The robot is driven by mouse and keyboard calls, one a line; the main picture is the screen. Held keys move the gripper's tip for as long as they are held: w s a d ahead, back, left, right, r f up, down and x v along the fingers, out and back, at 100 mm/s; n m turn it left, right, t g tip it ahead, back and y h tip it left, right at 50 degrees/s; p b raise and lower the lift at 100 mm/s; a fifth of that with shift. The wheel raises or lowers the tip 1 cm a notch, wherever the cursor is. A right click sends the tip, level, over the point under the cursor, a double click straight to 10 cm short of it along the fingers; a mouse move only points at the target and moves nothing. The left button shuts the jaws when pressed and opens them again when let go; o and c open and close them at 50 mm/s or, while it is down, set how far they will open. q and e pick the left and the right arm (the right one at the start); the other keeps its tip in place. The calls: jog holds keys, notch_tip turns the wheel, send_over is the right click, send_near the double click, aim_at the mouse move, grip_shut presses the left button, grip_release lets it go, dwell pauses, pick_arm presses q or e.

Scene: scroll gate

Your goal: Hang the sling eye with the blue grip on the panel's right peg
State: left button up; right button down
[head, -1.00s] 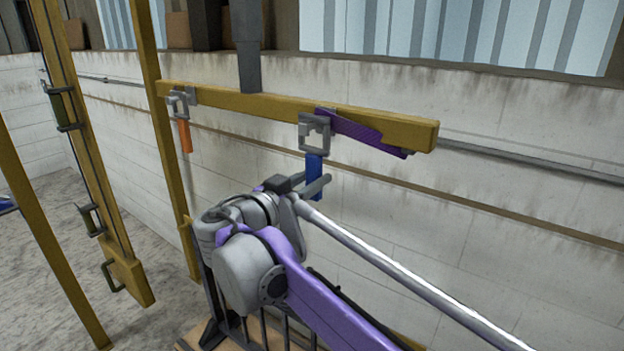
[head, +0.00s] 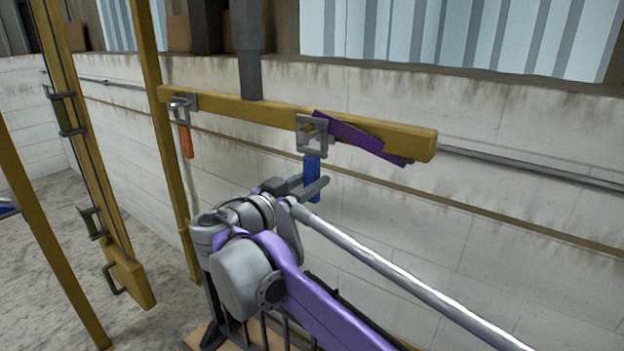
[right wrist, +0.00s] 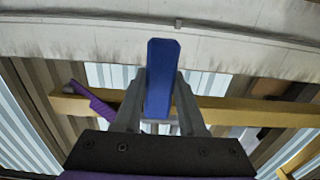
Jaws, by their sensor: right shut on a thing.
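The sling eye with the blue grip is a grey square frame (head: 312,152) with a blue handle (head: 311,170) below it. The frame is upright in front of the yellow beam's right part (head: 405,138). Yellow shows through its opening; I cannot tell whether a peg passes through. My right gripper (head: 312,188) is shut on the blue grip from below. The right wrist view shows the blue grip (right wrist: 160,80) between both fingers. A second grey eye (head: 180,103) with an orange grip (head: 186,142) is at the beam's left end. My left gripper is not in view.
A purple strip (head: 350,135) slants across the beam just right of the blue-gripped eye. A grey post (head: 249,70) meets the beam from above. Yellow uprights (head: 165,150) stand at left, one with handles (head: 92,222). A pale wall (head: 480,190) is behind.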

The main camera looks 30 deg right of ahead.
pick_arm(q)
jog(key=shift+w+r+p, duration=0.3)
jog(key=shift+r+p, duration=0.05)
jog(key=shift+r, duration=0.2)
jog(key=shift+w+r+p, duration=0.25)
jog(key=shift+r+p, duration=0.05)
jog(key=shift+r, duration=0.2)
pick_arm(e)
jog(key=shift+v, duration=3.2)
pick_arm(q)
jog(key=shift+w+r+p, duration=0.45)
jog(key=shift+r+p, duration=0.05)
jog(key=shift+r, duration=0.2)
pick_arm(e)
jog(key=shift+v, duration=2.45)
